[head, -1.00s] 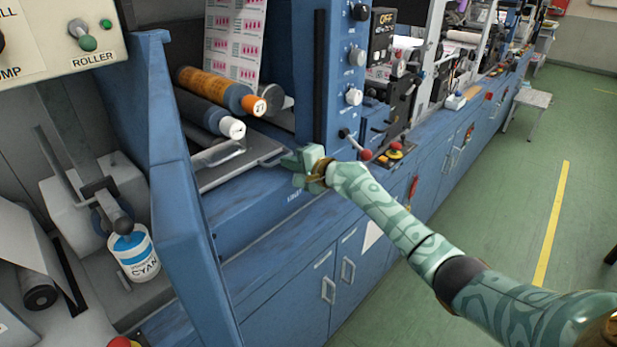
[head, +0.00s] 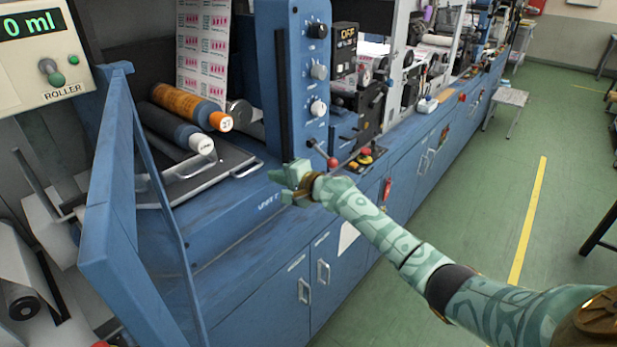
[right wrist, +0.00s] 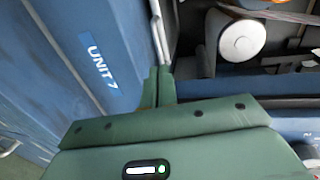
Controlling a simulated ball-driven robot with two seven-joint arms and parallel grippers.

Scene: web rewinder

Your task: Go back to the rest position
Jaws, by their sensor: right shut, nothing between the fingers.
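My right arm comes in from the lower right of the head view. Its pale green right gripper (head: 283,184) is in front of the blue machine (head: 230,225), near the tray's handle and left of the red-knobbed lever. The fingers are shut with nothing between them. In the right wrist view the gripper (right wrist: 160,85) is in front of the blue panel (right wrist: 75,70) marked "UNIT 7". I cannot tell whether it touches the machine. My left gripper is not in view.
A grey tray (head: 222,173) with a handle sits by an orange roller (head: 185,103) and a dark roller (head: 165,125). A red-knobbed lever (head: 332,162) and a red button (head: 366,152) are close by. A blue door (head: 108,200) stands open at left.

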